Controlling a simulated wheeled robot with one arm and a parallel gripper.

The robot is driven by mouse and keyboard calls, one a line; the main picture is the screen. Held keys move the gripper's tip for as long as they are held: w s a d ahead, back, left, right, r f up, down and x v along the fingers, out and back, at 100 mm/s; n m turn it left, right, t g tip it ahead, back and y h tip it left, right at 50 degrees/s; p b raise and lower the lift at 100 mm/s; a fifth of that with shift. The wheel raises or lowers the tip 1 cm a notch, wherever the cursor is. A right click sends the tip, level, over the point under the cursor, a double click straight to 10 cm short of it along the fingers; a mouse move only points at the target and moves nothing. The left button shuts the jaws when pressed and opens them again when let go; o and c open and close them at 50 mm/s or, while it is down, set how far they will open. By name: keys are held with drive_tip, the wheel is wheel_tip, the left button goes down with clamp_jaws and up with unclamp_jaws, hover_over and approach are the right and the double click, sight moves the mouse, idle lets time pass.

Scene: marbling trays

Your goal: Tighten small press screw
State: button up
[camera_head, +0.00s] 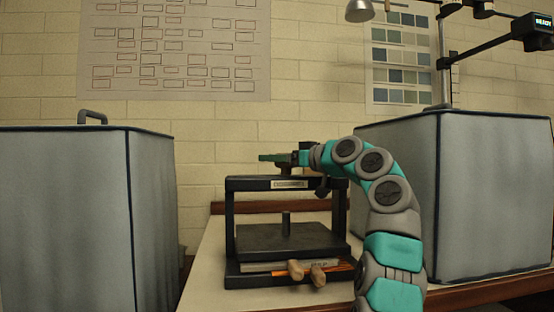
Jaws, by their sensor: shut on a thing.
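The small press (232,225) is a black frame standing on the table, with a labelled top beam. A dark plate (270,242) lies level inside it, and a short post stands up from the plate's middle. A flat greenish handle (270,157) of the press screw sits above the top beam. My gripper (294,159) reaches in from the right above the beam and is shut on the screw handle. The finger contact is small and dark, and the screw thread under the handle is hard to make out.
A large grey covered box (65,220) stands at left and another (480,200) at right, close behind my arm. Two wooden-looking pegs (306,272) stick out at the press base. The pale tabletop (205,280) is bare left of the press.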

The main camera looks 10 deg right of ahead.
drive_tip(key=c, duration=0.4)
drive_tip(key=shift+c, duration=0.2)
drive_tip(key=shift+d+f+m+t+h+b, duration=0.15)
drive_tip(key=shift+m+t+h+b, duration=0.2)
drive_tip(key=shift+b, duration=0.4)
drive_tip(key=shift+m+t+h+b, duration=0.4)
drive_tip(key=shift+h+b, duration=0.25)
drive_tip(key=shift+b, duration=0.3)
drive_tip(key=shift+w+d+m+t+h+b, duration=0.15)
drive_tip(key=shift+m+t+h+b, duration=0.15)
drive_tip(key=shift+m+h+b, duration=0.2)
drive_tip(key=shift+w+d+m+t+h+b, duration=0.1)
drive_tip(key=shift+m+t+h+b, duration=0.2)
drive_tip(key=shift+h, duration=0.3)
drive_tip(key=shift+m+t+h+b, duration=0.25)
drive_tip(key=shift+m+h+b, duration=0.15)
drive_tip(key=shift+h, duration=0.2)
drive_tip(key=shift+d+r+m+h, duration=0.2)
drive_tip(key=shift+m+h, duration=0.15)
drive_tip(key=shift+h, duration=0.15)
drive_tip(key=shift+d, duration=0.1)
drive_tip(key=shift+f, duration=0.1)
